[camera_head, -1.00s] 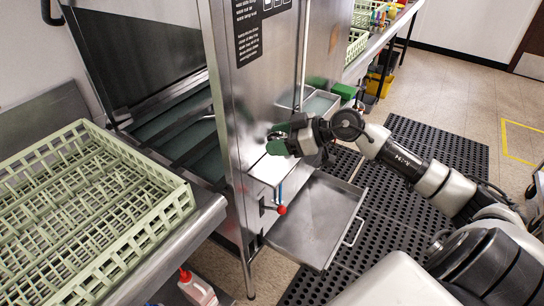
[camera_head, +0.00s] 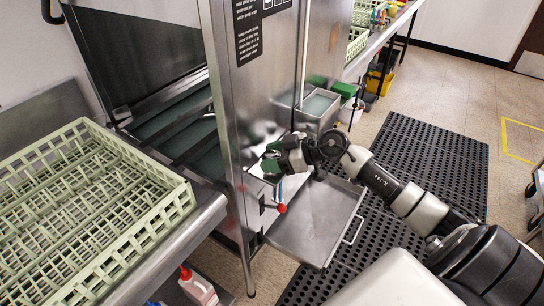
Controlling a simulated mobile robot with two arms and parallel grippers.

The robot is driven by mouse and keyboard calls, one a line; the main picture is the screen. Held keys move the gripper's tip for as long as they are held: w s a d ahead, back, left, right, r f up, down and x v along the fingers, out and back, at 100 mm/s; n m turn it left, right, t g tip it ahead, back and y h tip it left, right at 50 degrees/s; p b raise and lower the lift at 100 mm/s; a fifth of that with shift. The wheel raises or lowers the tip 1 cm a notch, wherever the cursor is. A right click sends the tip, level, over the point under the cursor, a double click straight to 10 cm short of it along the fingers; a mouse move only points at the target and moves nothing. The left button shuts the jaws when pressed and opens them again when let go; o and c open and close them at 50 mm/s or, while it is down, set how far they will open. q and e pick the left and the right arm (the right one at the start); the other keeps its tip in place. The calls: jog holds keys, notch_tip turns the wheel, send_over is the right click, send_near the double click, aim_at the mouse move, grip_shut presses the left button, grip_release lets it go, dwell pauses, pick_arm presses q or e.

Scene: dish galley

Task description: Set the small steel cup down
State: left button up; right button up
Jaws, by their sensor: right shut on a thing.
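My right gripper (camera_head: 271,160), with green finger pads, is at the front of the steel dish machine (camera_head: 262,85), just above the small white-lit steel ledge (camera_head: 256,185). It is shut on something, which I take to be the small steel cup. The cup itself is not clearly distinguishable against the gripper and the shiny steel, so I cannot tell whether it touches the ledge. My left gripper is not in view.
A red-knobbed lever (camera_head: 281,208) is just below the gripper. An open steel tray (camera_head: 312,225) juts out beneath my arm. A steel bin (camera_head: 318,108) stands behind. A green dish rack (camera_head: 85,215) fills the left counter. Black mats (camera_head: 440,160) cover the floor.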

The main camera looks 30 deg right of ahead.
jog(key=o, duration=1)
jog(key=shift+f, duration=0.1)
